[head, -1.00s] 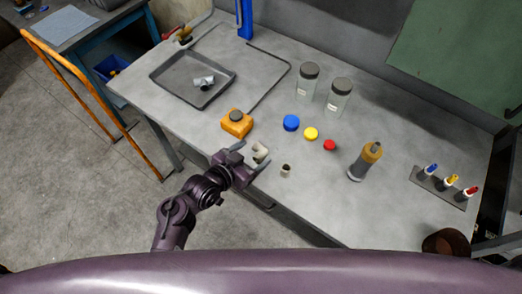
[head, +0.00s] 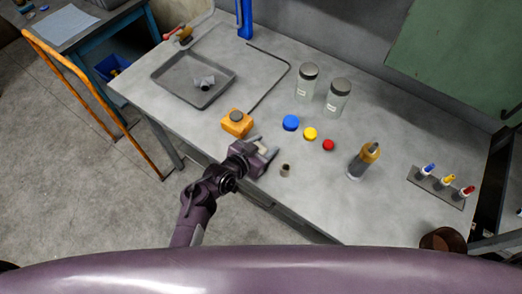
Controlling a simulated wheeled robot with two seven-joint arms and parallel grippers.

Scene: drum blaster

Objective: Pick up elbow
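A pale beige fitting (head: 262,147), possibly the elbow, sits near the front edge of the workbench and is partly hidden by my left gripper. My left gripper (head: 264,146) is low at the bench edge, its two fingers spread on either side of this fitting. I see no clear closing on it. A grey metal pipe fitting (head: 204,82), also elbow-like, lies in the dark tray at the back left. My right gripper is not in view.
An orange block (head: 237,123) with a dark knob stands just behind the gripper. The tray (head: 160,77), blue, yellow and red caps (head: 291,123), two glass jars (head: 307,82), a bottle (head: 363,161) and a marker rack (head: 437,187) occupy the bench (head: 310,210). The front centre is clear.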

